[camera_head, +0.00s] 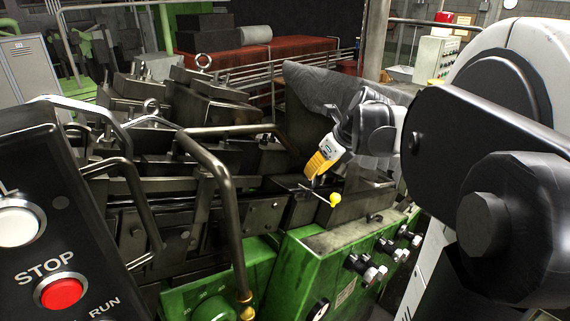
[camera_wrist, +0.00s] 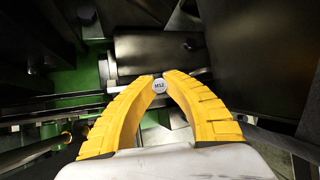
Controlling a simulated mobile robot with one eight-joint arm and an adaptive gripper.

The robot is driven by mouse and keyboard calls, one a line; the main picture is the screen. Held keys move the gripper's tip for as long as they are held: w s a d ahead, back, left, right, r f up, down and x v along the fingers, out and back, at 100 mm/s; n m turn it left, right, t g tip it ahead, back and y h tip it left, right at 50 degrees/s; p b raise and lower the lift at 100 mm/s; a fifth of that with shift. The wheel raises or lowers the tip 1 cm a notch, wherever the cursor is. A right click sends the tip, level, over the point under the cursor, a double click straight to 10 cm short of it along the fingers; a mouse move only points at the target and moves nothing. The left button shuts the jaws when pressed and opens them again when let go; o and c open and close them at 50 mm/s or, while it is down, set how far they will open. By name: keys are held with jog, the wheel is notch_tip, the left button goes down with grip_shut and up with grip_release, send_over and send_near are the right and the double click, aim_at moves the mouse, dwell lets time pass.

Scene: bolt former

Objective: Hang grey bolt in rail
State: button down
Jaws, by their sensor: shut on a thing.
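My gripper (camera_head: 314,176) hangs fingers-down over the dark machine bed in the head view. Its two yellow fingers (camera_wrist: 159,77) close on the grey bolt in the wrist view. The round bolt head (camera_wrist: 159,86), marked M12, faces the wrist camera between the fingertips; its shank is hidden. Dark parallel bars that look like the rail (camera_wrist: 65,106) run in from the left at about the level of the bolt head. I cannot tell whether the bolt touches them. In the head view the bolt is too small to make out clearly.
A yellow ball knob (camera_head: 335,199) on a thin rod stands just right of and below the gripper. A dark cylinder (camera_wrist: 160,50) lies beyond the fingertips. Bent metal handles (camera_head: 215,175) and the green machine housing (camera_head: 325,260) are nearby. A control box with a red stop button (camera_head: 61,292) stands at left.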

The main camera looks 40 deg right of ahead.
aim_at(314, 186)
jog(key=shift+f+b, duration=1.6)
jog(key=shift+f, duration=0.35)
dwell(1.4)
jog(key=c, duration=1.4)
grip_release()
jog(key=shift+c, duration=0.2)
jog(key=shift+d, duration=0.1)
jog(key=shift+o, duration=1.3)
jog(key=shift+f, duration=0.15)
jog(key=shift+c, duration=0.2)
